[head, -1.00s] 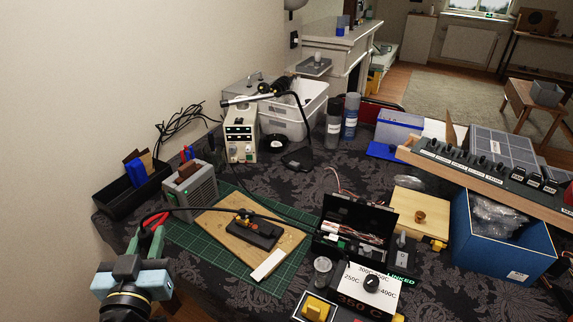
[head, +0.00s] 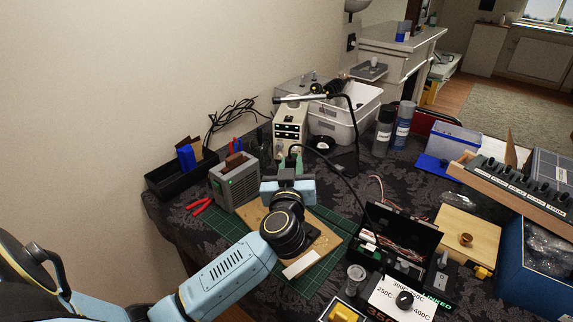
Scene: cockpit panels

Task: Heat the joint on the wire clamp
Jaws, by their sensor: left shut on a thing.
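My left gripper (head: 286,168) reaches over the wooden board (head: 327,242) on the green cutting mat (head: 222,236), its green fingers pointing away from the camera. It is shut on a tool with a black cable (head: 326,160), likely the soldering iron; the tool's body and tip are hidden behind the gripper. The cable arcs to the right toward the open black box (head: 402,232). The wire clamp with its joint, on the board, is hidden behind my wrist, so I cannot tell whether the tool touches it. My right gripper is not in view.
A grey ventilated box (head: 233,182) stands left of the gripper, with red-handled pliers (head: 201,207) beside it. A temperature dial (head: 405,299) is at the front right. A desk lamp (head: 352,125), a white bin (head: 345,117) and spray cans (head: 402,125) stand behind.

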